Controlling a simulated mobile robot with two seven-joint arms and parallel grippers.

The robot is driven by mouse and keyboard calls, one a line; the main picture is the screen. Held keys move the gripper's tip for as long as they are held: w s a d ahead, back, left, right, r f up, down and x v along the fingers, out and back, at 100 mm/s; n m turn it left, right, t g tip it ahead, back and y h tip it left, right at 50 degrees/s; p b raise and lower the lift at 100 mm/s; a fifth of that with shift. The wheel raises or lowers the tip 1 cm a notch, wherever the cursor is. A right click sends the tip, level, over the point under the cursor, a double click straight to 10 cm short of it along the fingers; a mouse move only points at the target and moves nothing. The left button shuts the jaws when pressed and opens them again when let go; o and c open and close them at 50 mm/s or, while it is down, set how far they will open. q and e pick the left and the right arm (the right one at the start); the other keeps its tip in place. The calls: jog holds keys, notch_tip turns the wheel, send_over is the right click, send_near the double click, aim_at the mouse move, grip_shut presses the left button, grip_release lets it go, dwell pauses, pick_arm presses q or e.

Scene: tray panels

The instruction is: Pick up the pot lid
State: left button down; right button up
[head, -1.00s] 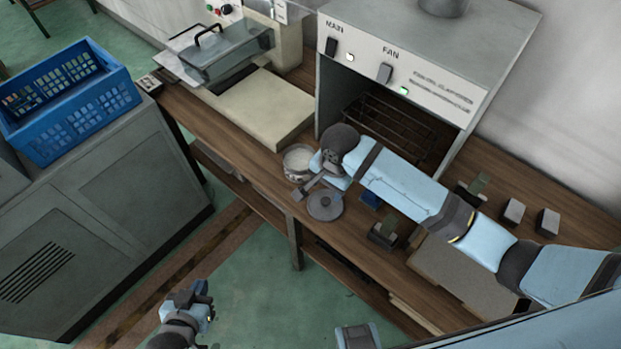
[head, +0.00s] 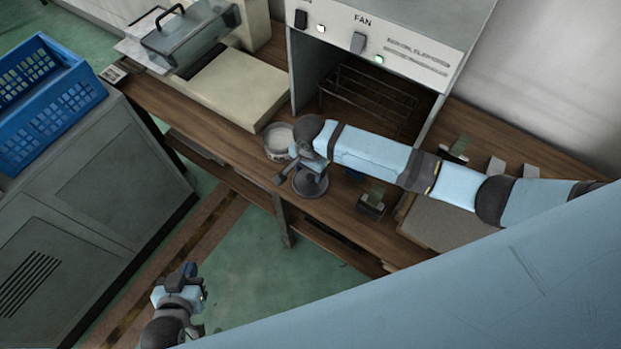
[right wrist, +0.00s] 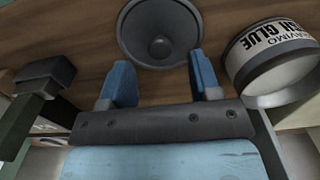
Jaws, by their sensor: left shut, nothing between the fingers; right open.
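The pot lid (head: 311,184), a dark grey disc with a small centre knob, lies flat near the bench's front edge. In the right wrist view the lid (right wrist: 159,22) is just beyond the fingertips. My right gripper (head: 297,169) is open and empty over the lid; its blue fingers (right wrist: 161,68) point at the knob, one to each side. The glue pot (head: 278,141) stands beside the lid, and in the right wrist view the pot (right wrist: 272,62) shows its glue label at right. My left gripper (head: 187,279) is shut and empty, low over the green floor.
A grey heater cabinet (head: 410,54) with a wire rack stands behind my right arm. A press (head: 232,104) is at the left of the bench. A dark clamp-like block (head: 371,204) sits right of the lid. A blue crate (head: 48,110) stands on the grey cabinet at left.

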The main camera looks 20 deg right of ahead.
aim_at(311, 177)
notch_tip(311, 177, down, 4)
jog(key=shift+r, duration=0.25)
jog(key=shift+c, duration=0.2)
jog(key=c, duration=0.9)
jog(key=shift+c, duration=0.2)
jog(key=shift+r, duration=0.15)
